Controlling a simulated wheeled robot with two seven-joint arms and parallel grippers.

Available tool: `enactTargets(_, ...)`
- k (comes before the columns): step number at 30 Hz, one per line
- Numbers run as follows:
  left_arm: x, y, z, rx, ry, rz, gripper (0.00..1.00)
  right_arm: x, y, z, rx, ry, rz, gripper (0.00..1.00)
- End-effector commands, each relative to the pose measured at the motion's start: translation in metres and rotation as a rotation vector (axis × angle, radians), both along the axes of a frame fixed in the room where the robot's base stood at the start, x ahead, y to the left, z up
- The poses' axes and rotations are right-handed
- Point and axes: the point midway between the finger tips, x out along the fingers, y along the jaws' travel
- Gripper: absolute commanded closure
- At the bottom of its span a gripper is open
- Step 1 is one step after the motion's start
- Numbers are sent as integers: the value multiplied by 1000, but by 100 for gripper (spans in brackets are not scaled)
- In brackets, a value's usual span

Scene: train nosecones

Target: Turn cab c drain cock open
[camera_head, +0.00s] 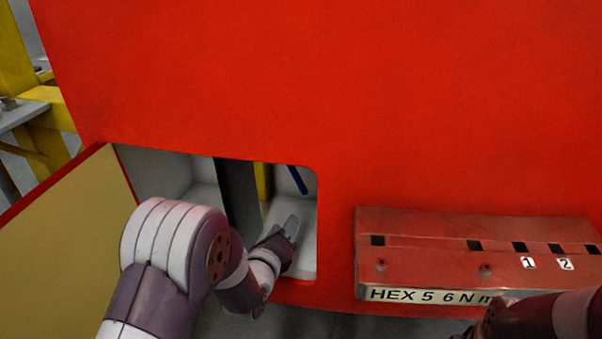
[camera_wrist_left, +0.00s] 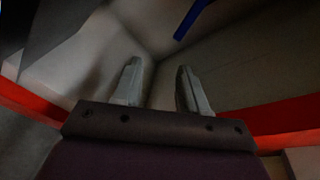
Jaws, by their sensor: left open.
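The drain cock's likely handle is a thin blue bar (camera_head: 297,179) inside the open recess in the red panel, near its upper right. It also shows in the left wrist view as a blue bar (camera_wrist_left: 191,19), slanting at the top, beyond my fingertips. My left gripper (camera_head: 290,226) reaches into the recess, below the blue bar. In the left wrist view the left gripper (camera_wrist_left: 158,82) is open and empty, its two fingers apart. The cock's body is not visible. My right arm shows at the lower right, but its fingers are out of view.
A yellow-backed door (camera_head: 70,262) stands open at the left of the recess. A dark upright post (camera_head: 238,195) and a yellow upright (camera_head: 263,182) stand inside it. A red rack (camera_head: 480,238) labelled HEX is mounted at the right.

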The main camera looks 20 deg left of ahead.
Motion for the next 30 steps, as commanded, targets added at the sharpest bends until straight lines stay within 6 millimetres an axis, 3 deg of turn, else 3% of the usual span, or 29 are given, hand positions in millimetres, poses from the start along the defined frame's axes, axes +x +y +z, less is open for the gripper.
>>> enactTargets(3,3,0,24,230,-133,-30,57,0,0,7,0,0,0,57)
enactTargets(6,7,-1,29,306,-177,-33,57,0,0,6,0,0,0,57)
enactTargets(10,28,-2,28,315,-182,-34,57,0,0,1,0,0,0,57)
enactTargets(15,74,-3,27,313,-180,-34,57,0,0,-5,0,0,0,57)
enactTargets(21,114,-5,28,311,-178,-33,57,0,0,-9,0,0,0,57)
enactTargets(30,131,-5,30,310,-178,-33,57,0,0,-10,0,0,0,57)
